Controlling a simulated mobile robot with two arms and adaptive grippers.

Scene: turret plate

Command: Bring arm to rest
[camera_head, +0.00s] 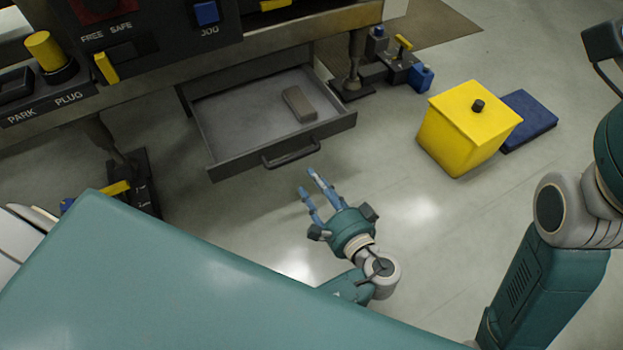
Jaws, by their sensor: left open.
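My left gripper (306,181) is in the middle of the head view, low in front of the open drawer (229,164). Its blue fingers are apart, with nothing between them. The fingertips point up toward the drawer's handle (291,154), and a small gap shows between them and the handle in the picture. My left forearm is partly hidden behind my teal body at the bottom. My right arm (545,280) is at the right edge, folded upward; its gripper does not show.
The drawer holds a grey-brown block (299,104). A control panel (130,45) with yellow and blue controls is above it. A yellow lidded bin (463,130) stands to the right, beside a flat blue item (527,120). Floor between the drawer and bin is clear.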

